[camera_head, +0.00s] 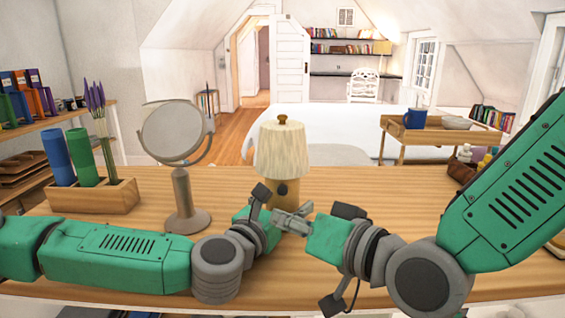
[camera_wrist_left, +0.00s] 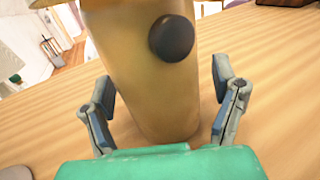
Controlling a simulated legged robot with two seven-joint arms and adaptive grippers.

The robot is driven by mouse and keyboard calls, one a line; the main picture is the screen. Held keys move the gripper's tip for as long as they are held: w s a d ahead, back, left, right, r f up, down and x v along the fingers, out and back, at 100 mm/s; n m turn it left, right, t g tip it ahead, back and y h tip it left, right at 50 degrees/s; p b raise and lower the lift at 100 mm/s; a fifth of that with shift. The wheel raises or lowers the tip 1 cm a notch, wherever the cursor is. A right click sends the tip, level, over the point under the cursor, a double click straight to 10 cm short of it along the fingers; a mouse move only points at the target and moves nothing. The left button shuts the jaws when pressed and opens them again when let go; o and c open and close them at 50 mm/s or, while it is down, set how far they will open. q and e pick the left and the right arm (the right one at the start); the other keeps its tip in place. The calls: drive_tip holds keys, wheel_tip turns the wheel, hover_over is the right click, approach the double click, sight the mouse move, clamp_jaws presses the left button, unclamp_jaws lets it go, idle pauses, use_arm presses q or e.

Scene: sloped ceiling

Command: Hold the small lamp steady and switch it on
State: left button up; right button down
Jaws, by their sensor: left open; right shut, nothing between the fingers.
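The small lamp (camera_head: 282,150) stands upright on the wooden table, with a cream pleated shade and a tan tapered base. A round dark knob (camera_head: 282,188) is on the front of its base. In the left wrist view the base (camera_wrist_left: 150,100) and the knob (camera_wrist_left: 172,38) fill the middle. My left gripper (camera_head: 270,207) is open, its fingers (camera_wrist_left: 160,98) on both sides of the base with gaps visible. In the head view its fingers are mostly hidden. My right gripper (camera_head: 284,216) is shut and empty, just in front of the lamp base and below the knob.
A round mirror on a stand (camera_head: 185,205) is left of the lamp, behind my left arm. A wooden holder (camera_head: 95,198) with blue and green cylinders stands further left. A dark basket (camera_head: 463,170) with small bottles is at the right.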

use_arm(q)
drive_tip(key=v, duration=1.2)
drive_tip(key=shift+f, duration=0.1)
